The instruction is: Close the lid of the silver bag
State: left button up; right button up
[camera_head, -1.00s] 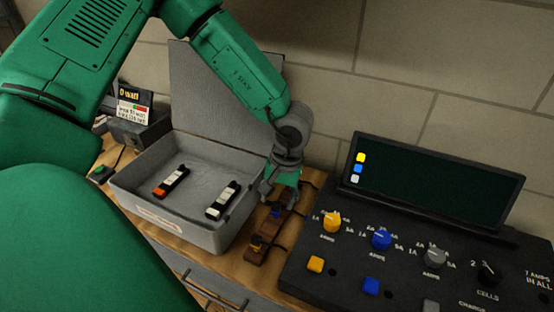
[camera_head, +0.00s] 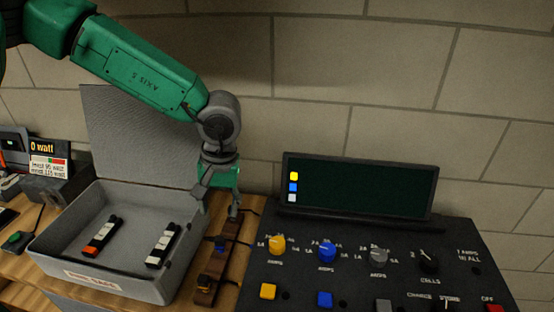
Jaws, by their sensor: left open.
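The silver bag (camera_head: 150,286) is an open grey box on the wooden table at the left. Its lid (camera_head: 128,130) stands upright at the back, partly hidden behind my left arm. Two batteries lie inside: one with a red-orange end (camera_head: 101,236) and one black and white (camera_head: 162,245). My left gripper (camera_head: 222,208) is open and empty, pointing down just right of the box's back right corner, above the wooden strip. It is in front of and to the right of the lid. My right gripper is not in view.
A wooden strip with connectors (camera_head: 213,270) lies right of the box. A large black charger panel (camera_head: 370,260) with coloured knobs and a dark screen (camera_head: 360,188) fills the right. A watt meter (camera_head: 50,160) stands at the left. A block wall is behind.

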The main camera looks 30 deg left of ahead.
aim_at(130, 140)
jog(key=k, duration=1)
